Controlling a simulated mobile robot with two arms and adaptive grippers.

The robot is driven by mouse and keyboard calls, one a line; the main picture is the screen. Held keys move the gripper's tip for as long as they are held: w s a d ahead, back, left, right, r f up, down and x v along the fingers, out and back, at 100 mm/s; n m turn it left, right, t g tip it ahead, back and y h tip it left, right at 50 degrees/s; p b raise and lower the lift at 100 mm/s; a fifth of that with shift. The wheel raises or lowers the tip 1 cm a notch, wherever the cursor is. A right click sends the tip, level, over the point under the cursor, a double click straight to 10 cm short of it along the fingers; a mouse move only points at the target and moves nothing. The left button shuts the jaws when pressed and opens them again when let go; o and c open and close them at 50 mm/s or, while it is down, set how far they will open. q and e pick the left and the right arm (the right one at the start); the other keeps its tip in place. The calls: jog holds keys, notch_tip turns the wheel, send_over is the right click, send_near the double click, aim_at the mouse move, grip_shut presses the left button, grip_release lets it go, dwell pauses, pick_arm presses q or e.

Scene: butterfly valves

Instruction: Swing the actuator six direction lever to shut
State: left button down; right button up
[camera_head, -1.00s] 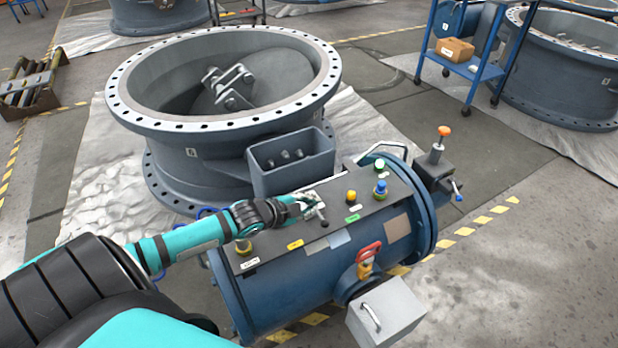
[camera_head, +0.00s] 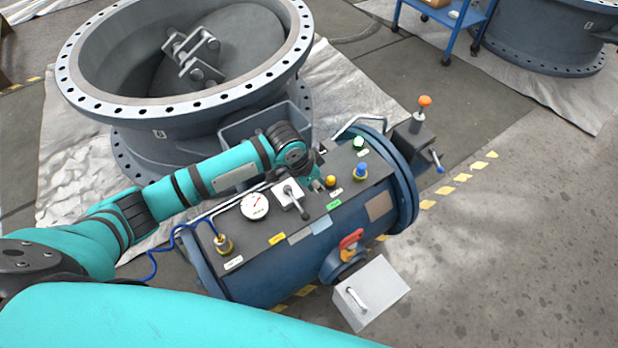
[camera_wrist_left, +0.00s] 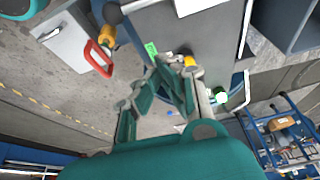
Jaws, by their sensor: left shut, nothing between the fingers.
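The actuator (camera_head: 270,265) is a blue cylinder with a dark top panel. Its direction lever (camera_head: 298,203), grey with a dark grip, sits on a white plate on that panel and points toward the panel's front edge. My left gripper (camera_head: 320,184) is shut and empty, low over the panel just right of the lever, beside the amber button (camera_head: 330,181). Its fingers also show in the left wrist view (camera_wrist_left: 178,82), close to the amber button (camera_wrist_left: 189,60). The lever is not clearly visible in that view. My right gripper is out of view.
The panel also carries a gauge (camera_head: 254,206), a blue knob (camera_head: 361,172) and a green button (camera_head: 358,143). A red handle (camera_head: 351,238) and grey box (camera_head: 371,292) stand at the front. A large grey flanged valve (camera_head: 90,105) stands behind. Floor at right is clear.

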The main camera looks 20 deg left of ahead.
aim_at(296, 203)
pick_arm(q)
jog(key=x, duration=0.4)
jog(key=shift+s+a+f, duration=0.25)
jog(key=shift+s+a, duration=0.2)
jog(key=shift+s, duration=0.05)
jog(key=shift+s+a+f, duration=0.25)
jog(key=shift+s+a, duration=0.25)
jog(key=shift+s+a+f, duration=0.1)
jog(key=shift+s+a, duration=0.2)
jog(key=shift+s, duration=0.05)
